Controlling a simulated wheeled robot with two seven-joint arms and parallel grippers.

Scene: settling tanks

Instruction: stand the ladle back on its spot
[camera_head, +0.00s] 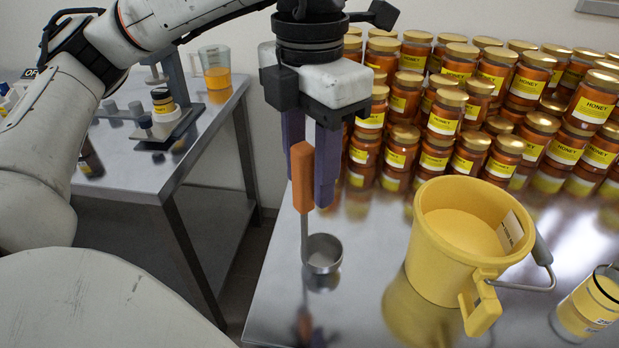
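The ladle has an orange handle (302,178) and a metal cup (322,254) at its lower end. It is upright, handle up. My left gripper (312,178) points down over the steel table, its purple fingers shut on the orange handle. The cup is just above or touching the tabletop; I cannot tell which. No marked spot for the ladle is clear in this view. My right gripper is not in view.
A yellow bucket (438,248) with a wire handle stands right of the ladle. Several stacked honey jars (440,122) line the back. A side table (118,168) with a jug (215,68) stands left, across a gap.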

